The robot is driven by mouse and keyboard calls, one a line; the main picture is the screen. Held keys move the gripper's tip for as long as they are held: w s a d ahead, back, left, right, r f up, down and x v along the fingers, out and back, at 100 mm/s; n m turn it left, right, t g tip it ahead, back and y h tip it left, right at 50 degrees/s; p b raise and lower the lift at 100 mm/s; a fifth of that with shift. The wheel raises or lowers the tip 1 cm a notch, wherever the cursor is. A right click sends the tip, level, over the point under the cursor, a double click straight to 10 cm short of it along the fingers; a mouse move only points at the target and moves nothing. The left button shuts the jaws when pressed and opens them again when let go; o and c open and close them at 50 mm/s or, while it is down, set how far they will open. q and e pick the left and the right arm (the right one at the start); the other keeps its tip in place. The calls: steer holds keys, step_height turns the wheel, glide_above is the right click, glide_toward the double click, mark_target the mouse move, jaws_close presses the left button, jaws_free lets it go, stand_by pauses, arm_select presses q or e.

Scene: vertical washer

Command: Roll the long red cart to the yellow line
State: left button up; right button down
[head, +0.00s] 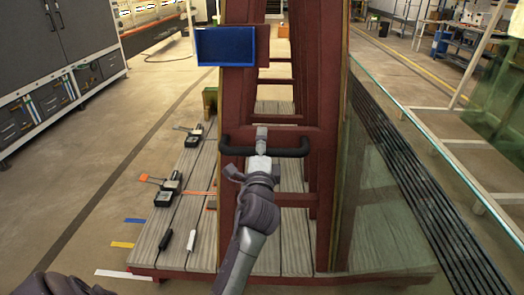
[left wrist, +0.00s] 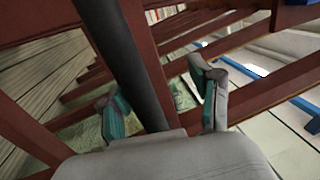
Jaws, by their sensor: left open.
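The long red cart (head: 328,100) stands in front of me, with a grey plank deck (head: 180,225) and an upright red frame. A black handle bar (head: 290,152) crosses the near end of the frame. My left gripper (head: 262,138) is at the middle of this bar. In the left wrist view my left gripper (left wrist: 163,105) is open, and the black bar (left wrist: 130,65) passes between its two fingers without being clamped. A short yellow line (head: 122,245) lies on the floor left of the cart's near corner, between blue and white strips. My right gripper is not in view.
A blue tray (head: 226,46) is fixed to the frame. Handheld tools (head: 170,188) lie on the deck's left side. A glass sheet (head: 385,200) leans along the right side, beside black slats. Dark cabinets (head: 65,50) stand at left. The floor between cabinets and cart is clear.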

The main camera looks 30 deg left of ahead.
arm_select(q)
steer(key=o, duration=0.4)
step_height(320, 180, up, 7)
steer(key=shift+w+a, duration=0.35)
steer(key=shift+s+r, duration=0.15)
steer(key=shift+r, duration=0.5)
steer(key=shift+g+h, duration=0.3)
steer(key=shift+g, duration=0.2)
steer(key=f, duration=0.1)
steer(key=w+f, duration=0.1)
steer(key=f, duration=0.3)
steer(key=shift+w+a+f, duration=0.15)
steer(key=shift+w+a, duration=0.05)
steer(key=shift+a, duration=0.05)
steer(key=shift+s+d, duration=0.15)
steer(key=shift+d, duration=0.05)
steer(key=shift+c, duration=0.4)
steer(key=shift+s+d, duration=0.1)
steer(key=shift+d, duration=0.05)
steer(key=shift+c, duration=0.6)
steer(key=shift+s+d+f, duration=0.15)
steer(key=shift+s+f, duration=0.1)
steer(key=shift+f, duration=0.05)
steer(key=shift+c, duration=1)
steer(key=shift+s+d+f, duration=0.1)
steer(key=shift+s+d, duration=0.05)
steer(key=shift+s, duration=0.05)
steer(key=f+b+v, duration=0.1)
steer(key=v, duration=1.4)
steer(key=shift+f, duration=0.2)
